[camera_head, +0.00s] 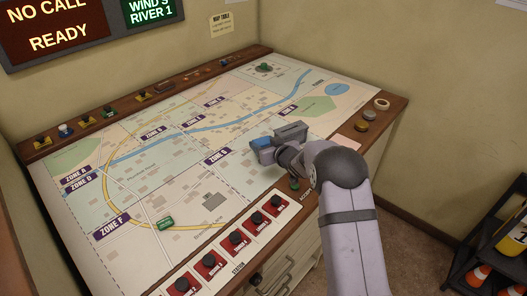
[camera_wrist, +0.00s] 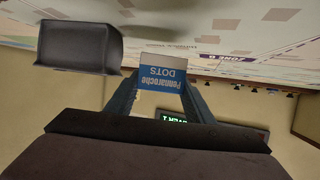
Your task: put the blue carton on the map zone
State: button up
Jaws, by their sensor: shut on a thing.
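My gripper (camera_head: 264,150) is shut on the blue carton (camera_head: 262,142), over the right-middle part of the map. In the wrist view the carton (camera_wrist: 163,72) sits between the two dark fingers, with a blue face with white lettering and a pale band. I cannot tell whether its bottom touches the map. The map (camera_head: 110,175) covers the console top and is divided into zones with purple labels. One zone label (camera_head: 217,157) lies just left of and below the carton. Part of the carton is hidden by my gripper.
A green piece (camera_head: 165,222) lies on the map's lower left, another (camera_head: 264,67) at the far end. The map's middle is clear.

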jog(key=shift+f, duration=1.75)
jog(key=shift+f, duration=0.1)
jog(key=shift+f, duration=0.15)
jog(key=o, duration=1.1)
jog(key=shift+c, duration=0.2)
jog(key=shift+s+r, duration=0.1)
jog(key=shift+r, duration=0.2)
jog(key=b+v, duration=0.1)
jog(key=v, duration=1.1)
jog(key=shift+b, duration=0.35)
